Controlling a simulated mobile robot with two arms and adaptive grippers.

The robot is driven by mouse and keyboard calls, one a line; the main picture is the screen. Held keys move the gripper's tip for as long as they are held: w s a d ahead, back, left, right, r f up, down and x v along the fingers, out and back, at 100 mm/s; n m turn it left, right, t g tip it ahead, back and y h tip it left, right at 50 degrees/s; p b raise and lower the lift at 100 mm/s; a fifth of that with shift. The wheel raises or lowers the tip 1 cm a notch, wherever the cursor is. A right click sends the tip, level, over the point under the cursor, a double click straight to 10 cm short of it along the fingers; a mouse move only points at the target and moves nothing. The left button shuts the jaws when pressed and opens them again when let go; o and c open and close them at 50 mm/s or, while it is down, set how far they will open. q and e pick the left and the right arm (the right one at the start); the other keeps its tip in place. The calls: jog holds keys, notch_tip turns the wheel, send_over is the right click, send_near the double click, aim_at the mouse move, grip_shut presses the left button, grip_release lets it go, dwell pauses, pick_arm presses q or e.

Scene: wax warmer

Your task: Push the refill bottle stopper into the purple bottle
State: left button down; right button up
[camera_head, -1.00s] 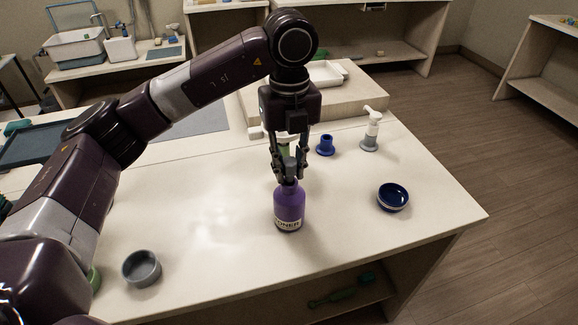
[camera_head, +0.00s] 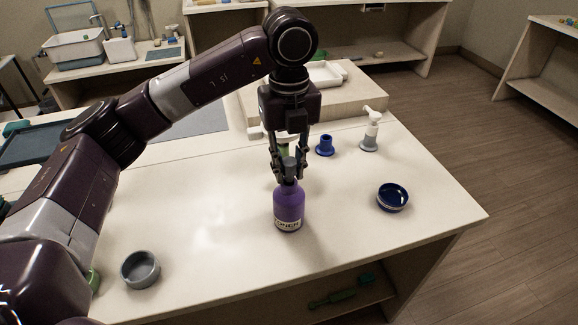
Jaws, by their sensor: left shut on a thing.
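The purple bottle (camera_head: 289,205) stands upright on the white table, with a pale label on its lower front. My left gripper (camera_head: 289,174) points straight down over the bottle's neck. Its fingers are shut on a small grey stopper (camera_head: 290,170), which sits at the mouth of the bottle. The fingers partly hide the stopper and the bottle's neck, so I cannot tell how deep the stopper is in. My right gripper is not in view.
A blue stopper-like piece (camera_head: 325,146), a white and grey pump bottle (camera_head: 371,130) and a dark blue bowl (camera_head: 393,197) stand to the right. A grey bowl (camera_head: 140,269) is at the front left. The tabletop (camera_head: 200,215) left of the bottle is clear.

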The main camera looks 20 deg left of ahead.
pick_arm(q)
jog(key=shift+f+b, duration=0.5)
dwell(0.4)
jog(key=shift+r, duration=0.15)
jog(key=shift+r+p, duration=0.3)
jog(key=shift+r, duration=0.05)
jog(key=shift+a+b, duration=0.15)
jog(key=shift+b, duration=0.2)
dwell(1.5)
jog(key=shift+f+b, duration=0.4)
jog(key=shift+f, duration=0.1)
jog(key=shift+r, duration=0.2)
jog(key=shift+r+p, duration=0.3)
jog(key=shift+r, duration=0.05)
